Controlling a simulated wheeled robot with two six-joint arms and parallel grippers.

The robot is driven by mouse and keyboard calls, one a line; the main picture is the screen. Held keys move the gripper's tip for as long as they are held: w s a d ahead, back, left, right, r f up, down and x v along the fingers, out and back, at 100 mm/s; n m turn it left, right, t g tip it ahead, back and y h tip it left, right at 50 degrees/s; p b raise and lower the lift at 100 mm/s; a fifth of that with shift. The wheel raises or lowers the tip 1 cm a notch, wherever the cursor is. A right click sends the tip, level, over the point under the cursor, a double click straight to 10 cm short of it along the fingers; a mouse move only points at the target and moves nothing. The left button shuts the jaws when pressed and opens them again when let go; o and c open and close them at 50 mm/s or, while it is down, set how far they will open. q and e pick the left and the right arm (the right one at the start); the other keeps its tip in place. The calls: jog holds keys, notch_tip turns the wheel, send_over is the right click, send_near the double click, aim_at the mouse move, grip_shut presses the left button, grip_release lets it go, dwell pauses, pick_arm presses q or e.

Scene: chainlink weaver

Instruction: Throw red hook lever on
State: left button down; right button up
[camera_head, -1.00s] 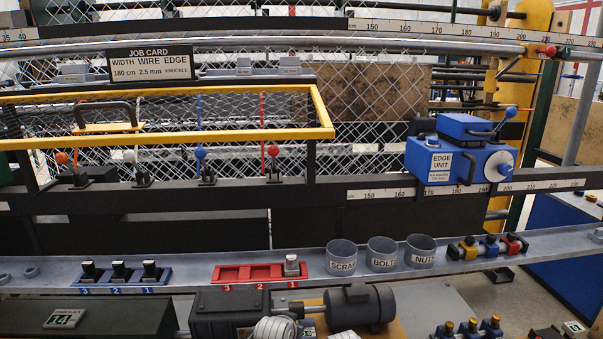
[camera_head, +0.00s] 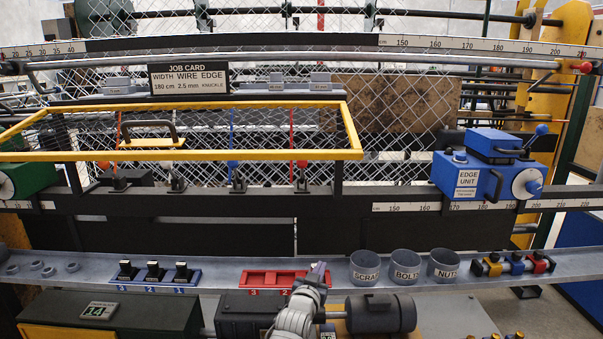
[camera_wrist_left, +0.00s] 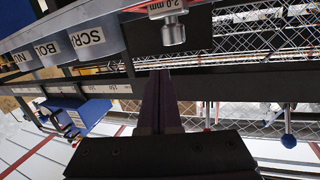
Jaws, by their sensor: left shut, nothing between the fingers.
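The red hook lever (camera_head: 301,163) stands at the right end of a row of levers on the dark rail, behind the yellow frame bar. The bar hides part of the row. A blue-knobbed lever (camera_head: 233,165) is to its left. My left gripper (camera_head: 318,268) is shut and empty, in front of and below the red lever, over the right end of the red tray. Its purple fingers (camera_wrist_left: 158,100) show in the left wrist view, apart from the levers; the blue knob (camera_wrist_left: 288,141) is at right there. My right gripper is out of view.
The yellow frame bar (camera_head: 200,156) crosses in front of the levers. The red tray (camera_head: 262,278), grey cups (camera_head: 405,266) and blue switch block (camera_head: 152,276) line the shelf. The blue edge unit (camera_head: 480,180) stands right. A metal piece labelled 2.0 mm (camera_wrist_left: 173,30) is close to my fingers.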

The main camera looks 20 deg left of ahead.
pick_arm(q)
jog(key=a+r+t+y+p, duration=0.15)
jog(key=a+r+t, duration=0.25)
jog(key=r, duration=0.6)
jog(key=n+t+y+p, duration=0.2)
send_near(302, 167)
jog(key=shift+h, duration=0.25)
jog(key=p+x, duration=0.6)
jog(key=shift+w+a+r, duration=0.1)
jog(key=shift+w+a, duration=0.15)
jog(key=shift+w, duration=0.15)
